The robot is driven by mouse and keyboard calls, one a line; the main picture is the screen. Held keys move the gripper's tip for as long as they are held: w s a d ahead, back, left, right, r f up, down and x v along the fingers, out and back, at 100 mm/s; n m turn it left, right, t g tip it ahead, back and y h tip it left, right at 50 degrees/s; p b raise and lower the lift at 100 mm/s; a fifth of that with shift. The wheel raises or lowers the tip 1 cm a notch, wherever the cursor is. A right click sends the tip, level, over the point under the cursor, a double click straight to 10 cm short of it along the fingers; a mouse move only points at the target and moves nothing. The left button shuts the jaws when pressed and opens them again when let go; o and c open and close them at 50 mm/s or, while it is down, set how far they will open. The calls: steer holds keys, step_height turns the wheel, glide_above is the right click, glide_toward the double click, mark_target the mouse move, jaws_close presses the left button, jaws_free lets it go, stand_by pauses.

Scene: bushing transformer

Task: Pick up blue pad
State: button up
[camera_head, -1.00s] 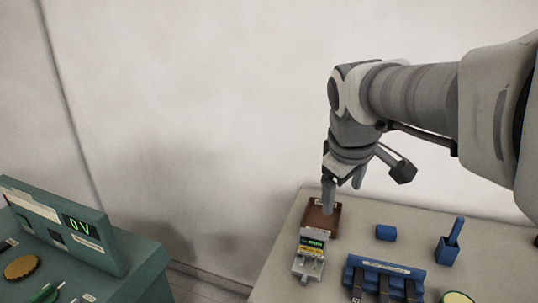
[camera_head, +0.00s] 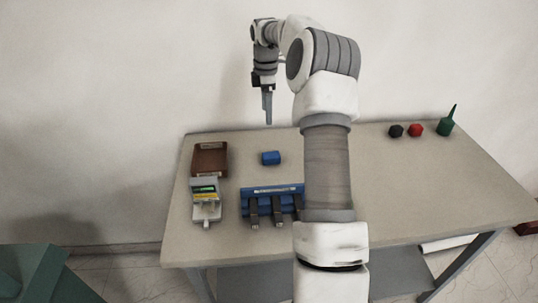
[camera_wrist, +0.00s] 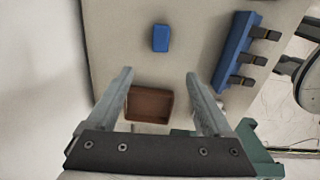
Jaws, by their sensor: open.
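The blue pad (camera_head: 271,158) is a small blue block lying on the table, right of the brown tray. It also shows in the wrist view (camera_wrist: 160,38) at the upper middle, beyond the fingertips and roughly between their lines. My gripper (camera_head: 268,121) points down, above the table's back edge area in the head view, apart from the pad. In the wrist view my gripper (camera_wrist: 159,75) is open with nothing between its fingers.
A brown tray (camera_head: 210,146) and a small meter (camera_head: 206,204) stand at the table's left. A blue rack (camera_head: 249,193) with dark clips is in front of the pad. Black (camera_head: 396,131) and red (camera_head: 415,130) pieces and a green bottle (camera_head: 445,127) stand at the back right.

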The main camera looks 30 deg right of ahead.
steer(key=d+f, duration=0.2)
glide_above(271, 154)
step_height(271, 154, down, 12)
steer(key=shift+w+r, duration=0.1)
steer(key=shift+r, duration=0.15)
step_height(271, 154, down, 5)
steer(key=shift+f+p, duration=0.1)
steer(key=shift+p, duration=0.5)
jaws_close()
